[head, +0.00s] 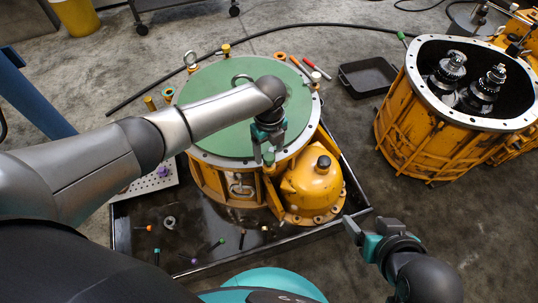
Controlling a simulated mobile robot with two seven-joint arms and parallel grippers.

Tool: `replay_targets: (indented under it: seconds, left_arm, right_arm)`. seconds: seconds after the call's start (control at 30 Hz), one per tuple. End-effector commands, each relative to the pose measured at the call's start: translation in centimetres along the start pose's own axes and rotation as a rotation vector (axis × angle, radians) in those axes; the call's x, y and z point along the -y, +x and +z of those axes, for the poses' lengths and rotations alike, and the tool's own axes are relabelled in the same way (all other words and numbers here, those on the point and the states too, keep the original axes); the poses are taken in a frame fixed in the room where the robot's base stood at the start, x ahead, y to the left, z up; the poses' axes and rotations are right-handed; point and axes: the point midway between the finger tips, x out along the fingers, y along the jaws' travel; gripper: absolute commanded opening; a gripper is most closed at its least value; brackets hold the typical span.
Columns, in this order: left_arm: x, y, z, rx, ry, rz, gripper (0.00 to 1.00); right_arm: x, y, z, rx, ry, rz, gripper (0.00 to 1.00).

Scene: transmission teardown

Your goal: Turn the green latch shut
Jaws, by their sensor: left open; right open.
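I cannot make out a latch that is clearly green. A small green-tipped lever (402,36) stands at the left rim of the open orange housing (408,125) at right; I cannot tell whether it is the latch. A metal clasp (240,187) shows on the front side of the other orange housing (207,178), which has a green top (215,85). My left gripper (264,156) is open and points down at the front edge of this green top; its fingertips partly hide the rim. My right gripper (357,224) is open and empty, right of the black tray.
The black tray (350,190) under the green-topped housing holds several small coloured tools and a metal ring (169,222). A domed orange part (313,185) stands at its right. An empty black bin (367,77) lies behind. Floor between the housings is clear.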

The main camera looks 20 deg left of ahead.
Motion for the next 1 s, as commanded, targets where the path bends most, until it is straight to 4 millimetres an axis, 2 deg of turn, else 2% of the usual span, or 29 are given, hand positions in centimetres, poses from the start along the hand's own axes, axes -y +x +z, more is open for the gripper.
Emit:
replay_targets:
  seconds: [0.33, 0.73, 0.77, 1.0]
  left_arm:
    - [-0.1, 1.4, 0.0, 0.0, 0.0, 0.002, 0.72]
    - [0.0, 1.6, 0.0, 0.0, 0.0, 0.001, 0.72]
    - [0.0, 1.6, 0.0, 0.0, 0.0, 0.001, 0.71]
    - [0.0, 1.5, 0.0, 0.0, 0.0, 0.001, 0.44]
  right_arm:
    - [1.5, 1.2, -1.3, -0.141, -0.001, -0.04, 0.72]
    - [1.8, 1.3, -1.5, -0.164, -0.001, -0.047, 0.72]
    - [1.8, 1.3, -1.5, -0.164, -0.001, -0.047, 0.72]
    - [1.8, 1.3, -1.5, -0.164, -0.001, -0.047, 0.72]
